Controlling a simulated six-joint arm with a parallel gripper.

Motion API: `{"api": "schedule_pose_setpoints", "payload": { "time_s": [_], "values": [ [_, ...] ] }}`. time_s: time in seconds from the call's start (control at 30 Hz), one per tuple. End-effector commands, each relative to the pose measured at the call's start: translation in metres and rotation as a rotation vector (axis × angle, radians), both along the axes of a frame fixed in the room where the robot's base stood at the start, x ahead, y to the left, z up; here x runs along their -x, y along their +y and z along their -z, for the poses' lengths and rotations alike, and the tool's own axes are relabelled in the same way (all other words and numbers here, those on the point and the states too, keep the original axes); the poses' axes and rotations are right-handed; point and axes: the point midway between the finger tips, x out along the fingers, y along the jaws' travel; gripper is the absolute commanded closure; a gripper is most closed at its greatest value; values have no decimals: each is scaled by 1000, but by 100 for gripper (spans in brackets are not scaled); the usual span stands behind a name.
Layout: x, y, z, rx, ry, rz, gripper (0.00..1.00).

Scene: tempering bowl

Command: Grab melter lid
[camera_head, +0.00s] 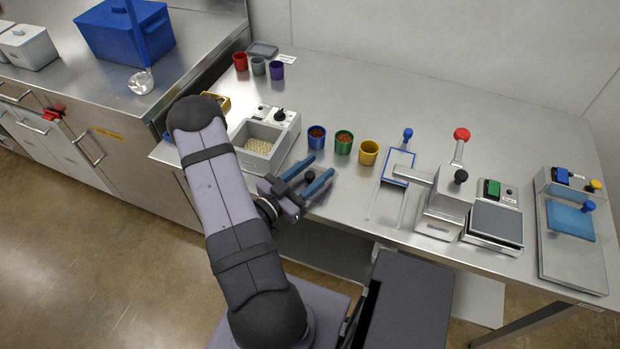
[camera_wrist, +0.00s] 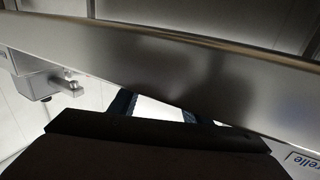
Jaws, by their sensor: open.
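The melter (camera_head: 291,122) is a grey box at the left of the steel table. Its open basin shows pale pellets, with no lid over them. My gripper (camera_head: 322,165) is open at the table's front edge, right of the melter, its two blue fingers pointing up and right. A small black knob (camera_head: 310,177) shows between the fingers; I cannot tell whether it belongs to the melter lid, as the gripper hides what is around it.
A metal press with a red-knobbed lever (camera_head: 461,134) and a scale (camera_head: 497,222) stand to the right. A flat grey piece (camera_head: 262,49) and small cups (camera_head: 277,70) are at the back left.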

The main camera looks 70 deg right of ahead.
Motion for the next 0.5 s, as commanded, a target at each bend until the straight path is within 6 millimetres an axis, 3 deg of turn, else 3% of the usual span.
{"api": "schedule_pose_setpoints", "payload": {
  "time_s": [0.2,0.5],
  "values": [
    [8,-17,-1,0,-1,2,57],
    [8,-19,0,0,0,-1,59]
  ]
}}
